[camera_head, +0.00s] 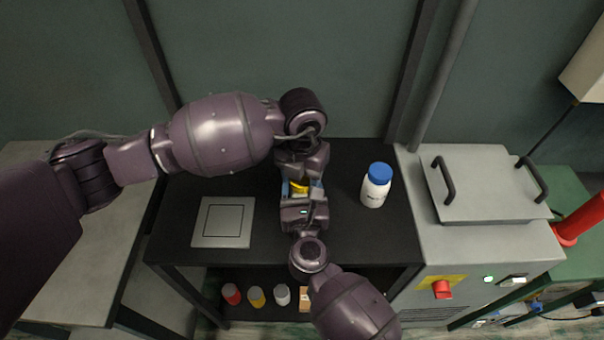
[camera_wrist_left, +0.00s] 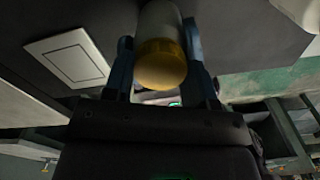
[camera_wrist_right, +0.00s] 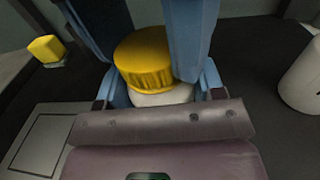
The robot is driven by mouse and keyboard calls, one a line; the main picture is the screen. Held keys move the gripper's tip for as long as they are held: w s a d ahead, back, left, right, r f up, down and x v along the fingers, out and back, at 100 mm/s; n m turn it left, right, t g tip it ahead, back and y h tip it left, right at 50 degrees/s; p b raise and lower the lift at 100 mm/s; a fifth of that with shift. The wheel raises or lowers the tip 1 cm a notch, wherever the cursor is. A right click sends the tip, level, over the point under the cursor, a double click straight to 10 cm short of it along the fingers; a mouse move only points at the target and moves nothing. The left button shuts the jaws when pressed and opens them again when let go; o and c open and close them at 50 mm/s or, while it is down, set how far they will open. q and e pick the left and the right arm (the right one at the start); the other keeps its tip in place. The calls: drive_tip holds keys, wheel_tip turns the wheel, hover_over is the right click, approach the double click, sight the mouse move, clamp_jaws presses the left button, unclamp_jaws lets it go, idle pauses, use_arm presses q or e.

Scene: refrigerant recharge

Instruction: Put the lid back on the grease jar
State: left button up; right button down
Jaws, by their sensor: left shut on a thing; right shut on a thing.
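The grease jar (camera_wrist_right: 163,96) is white. Its yellow lid (camera_wrist_right: 143,58) sits over the jar's top, and I see no clear gap between them. The lid (camera_wrist_left: 160,63) and part of the jar (camera_wrist_left: 158,24) also show in the left wrist view. My left gripper (camera_head: 300,188) comes from the far side, with its blue fingers shut on the lid. My right gripper (camera_head: 304,200) comes from the near side and is shut on the white jar body. In the head view the grippers mostly hide the jar.
A white bottle with a blue cap (camera_head: 376,185) stands right of the grippers on the black table (camera_head: 345,240). A flat square plate (camera_head: 223,222) lies to the left. A yellow object (camera_wrist_right: 47,48) stands farther left. Small containers (camera_head: 256,296) stand on the shelf below. A grey machine (camera_head: 480,250) adjoins the right side.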

use_arm(q)
drive_tip(key=shift+m, duration=1.6)
drive_tip(key=o, duration=1)
drive_tip(key=shift+s+d, duration=0.1)
drive_tip(key=shift+r, duration=2.3)
drive_tip(key=shift+c, duration=0.3)
